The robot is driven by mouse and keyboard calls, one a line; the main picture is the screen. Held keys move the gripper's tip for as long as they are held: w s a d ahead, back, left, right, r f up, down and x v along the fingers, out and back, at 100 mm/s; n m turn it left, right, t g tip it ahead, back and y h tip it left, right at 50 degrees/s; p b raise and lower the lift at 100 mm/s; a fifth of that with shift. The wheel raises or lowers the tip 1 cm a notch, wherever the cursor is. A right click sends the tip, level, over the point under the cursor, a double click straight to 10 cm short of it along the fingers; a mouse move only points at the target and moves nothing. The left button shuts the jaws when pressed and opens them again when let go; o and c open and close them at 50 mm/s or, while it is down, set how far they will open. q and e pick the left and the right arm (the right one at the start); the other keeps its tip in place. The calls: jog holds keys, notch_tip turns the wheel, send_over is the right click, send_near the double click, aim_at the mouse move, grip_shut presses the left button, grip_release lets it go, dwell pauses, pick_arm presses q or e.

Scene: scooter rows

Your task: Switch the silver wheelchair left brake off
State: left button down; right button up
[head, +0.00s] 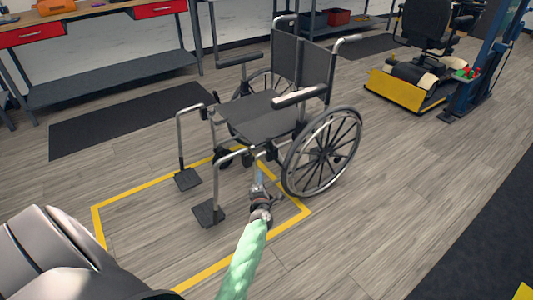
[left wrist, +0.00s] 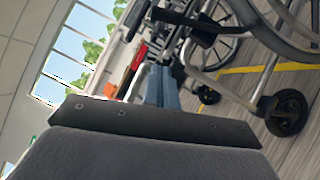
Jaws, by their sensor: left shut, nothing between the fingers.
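The silver wheelchair (head: 265,118) stands with its footrests toward me. It has a dark seat, silver tube frame and a large spoked wheel (head: 322,152) on the picture's right side. My left gripper (head: 259,172) is shut and empty, low in front of the seat's near front corner, just left of that wheel. In the left wrist view its blue-grey fingers (left wrist: 162,88) are together, with the chair's frame and a small black caster (left wrist: 286,112) to their right. I cannot clearly pick out the left brake lever among the dark parts near the wheel. My right gripper is not in view.
Yellow floor tape (head: 120,200) marks an area under the chair's front. Two footrest plates (head: 208,214) stick out left of my gripper.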

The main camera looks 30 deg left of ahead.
aim_at(272, 149)
pick_arm(q)
jog(key=w+d+x, duration=0.1)
jog(key=d+x, duration=0.1)
jog(key=x, duration=1)
jog(key=shift+w+r, duration=0.4)
jog(key=shift+w, duration=0.2)
